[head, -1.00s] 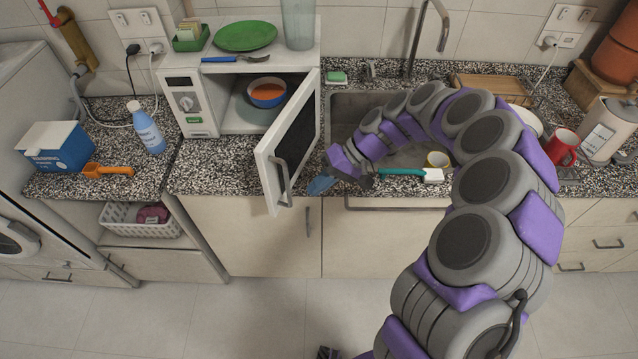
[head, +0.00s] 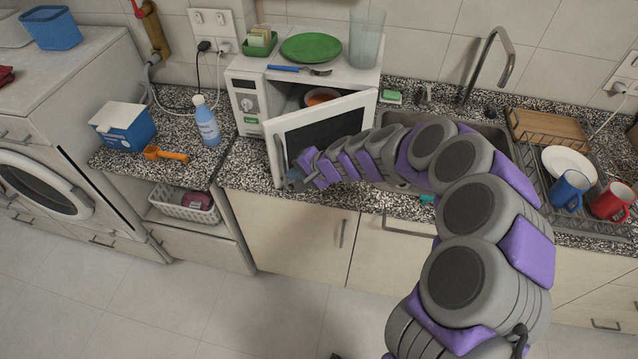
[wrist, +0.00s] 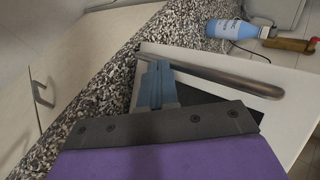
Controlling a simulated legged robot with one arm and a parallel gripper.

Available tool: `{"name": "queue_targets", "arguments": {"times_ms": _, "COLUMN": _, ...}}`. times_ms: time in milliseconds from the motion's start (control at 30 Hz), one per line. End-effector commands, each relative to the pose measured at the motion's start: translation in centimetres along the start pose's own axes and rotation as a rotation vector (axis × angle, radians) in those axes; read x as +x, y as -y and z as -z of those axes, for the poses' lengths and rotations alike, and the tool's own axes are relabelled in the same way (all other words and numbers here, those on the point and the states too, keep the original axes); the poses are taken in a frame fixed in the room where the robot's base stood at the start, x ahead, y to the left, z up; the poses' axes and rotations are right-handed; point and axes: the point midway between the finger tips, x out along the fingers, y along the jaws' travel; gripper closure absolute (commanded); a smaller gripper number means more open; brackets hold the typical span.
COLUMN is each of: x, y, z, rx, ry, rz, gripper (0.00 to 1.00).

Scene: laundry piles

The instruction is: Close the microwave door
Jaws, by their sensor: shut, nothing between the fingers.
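The white microwave (head: 243,101) stands on the counter with its door (head: 357,103) partly open, its dark window facing me. My gripper (head: 291,182) is at the door's lower front, close to the handle. In the wrist view the blue fingers (wrist: 155,84) are shut and empty, by one end of the handle (wrist: 225,78); I cannot tell if they touch it. My arm hides the door's lower right part.
A green plate (head: 310,47), a blue-handled fork (head: 300,70) and a clear glass (head: 367,38) are on top of the microwave. A blue bottle (head: 207,122), a box (head: 124,126) and an orange scoop (head: 166,154) lie left on the counter. The sink is right, behind my arm.

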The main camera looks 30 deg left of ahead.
Motion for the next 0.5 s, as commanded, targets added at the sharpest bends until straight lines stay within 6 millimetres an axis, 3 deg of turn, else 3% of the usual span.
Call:
{"name": "queue_targets", "arguments": {"times_ms": 200, "x": 3.6, "y": 3.6, "z": 2.2, "rx": 0.126, "ry": -0.142, "rz": -0.001, "gripper": 1.00}}
{"name": "queue_targets", "arguments": {"times_ms": 500, "x": 6.5, "y": 6.4, "z": 5.4, "rx": 0.256, "ry": -0.280, "rz": 0.000, "gripper": 1.00}}
